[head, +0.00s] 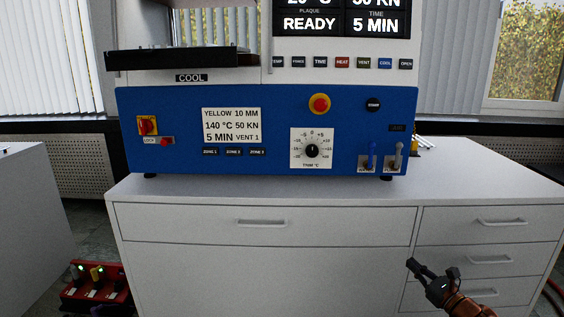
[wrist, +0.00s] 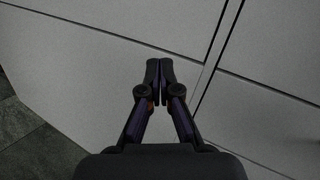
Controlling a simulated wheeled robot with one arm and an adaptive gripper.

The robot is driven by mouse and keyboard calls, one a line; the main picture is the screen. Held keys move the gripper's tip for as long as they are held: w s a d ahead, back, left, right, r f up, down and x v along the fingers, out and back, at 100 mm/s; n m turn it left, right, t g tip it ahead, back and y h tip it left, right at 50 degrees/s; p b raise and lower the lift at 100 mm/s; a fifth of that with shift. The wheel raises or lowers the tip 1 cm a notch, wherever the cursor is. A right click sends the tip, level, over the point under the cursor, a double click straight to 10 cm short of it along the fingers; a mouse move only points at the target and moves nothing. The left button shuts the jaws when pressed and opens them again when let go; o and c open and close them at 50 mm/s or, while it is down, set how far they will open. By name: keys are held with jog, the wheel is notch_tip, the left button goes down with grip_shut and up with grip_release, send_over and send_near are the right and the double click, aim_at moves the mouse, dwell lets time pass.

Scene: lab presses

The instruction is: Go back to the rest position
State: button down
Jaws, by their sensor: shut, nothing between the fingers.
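My gripper (head: 412,264) is at the lower right of the head view, in front of the white cabinet (head: 180,270) and below its worktop. In the wrist view my gripper (wrist: 160,66) has its two dark fingertips together, with nothing held between them. The cabinet's drawer fronts (wrist: 110,75) fill most of the wrist view behind the fingers. The gripper looks apart from the cabinet, though the exact gap cannot be told.
A blue press panel (head: 280,115) stands on the worktop (head: 480,182), with a dark platen (head: 180,58) above it. Drawer handles (head: 262,223) stick out from the cabinet front. A red box with switches (head: 95,290) lies on the floor at left. Another white surface (head: 40,190) stands further left.

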jog(key=s+a+r+n+g+y+p, duration=0.3)
jog(key=a+r+n+g+y+p, duration=0.55)
jog(key=a+r, duration=1.1)
jog(key=s+a+r+n+g+h+p, duration=0.1)
jog(key=s+a+r+n+g+p, duration=0.25)
jog(key=s+a+n, duration=0.4)
jog(key=s+a+r+n+g+p, duration=0.2)
jog(key=s+a+r+n+g, duration=0.3)
jog(key=s+a, duration=0.45)
jog(key=s+a+r+n+g+h+p, duration=0.1)
jog(key=s+r+n+g+h+p, duration=0.2)
jog(key=s, duration=0.4)
jog(key=s+a+r+n+g+h+p, duration=0.1)
jog(key=s+n+h+p, duration=0.1)
jog(key=s+h+p, duration=0.4)
jog(key=s+d+r+n+h+p, duration=0.1)
jog(key=s+d+r+h+p, duration=0.1)
jog(key=s+d, duration=0.3)
jog(key=s+d+r+n+t+h+p, duration=0.1)
jog(key=s+d+r+n+h+p, duration=0.1)
jog(key=s+d+r+h+p, duration=0.1)
jog(key=s+d+r+p, duration=0.1)
jog(key=s+d+p, duration=0.1)
jog(key=s+d, duration=0.1)
jog(key=shift+d+p, duration=0.3)
jog(key=shift+d, duration=0.6)
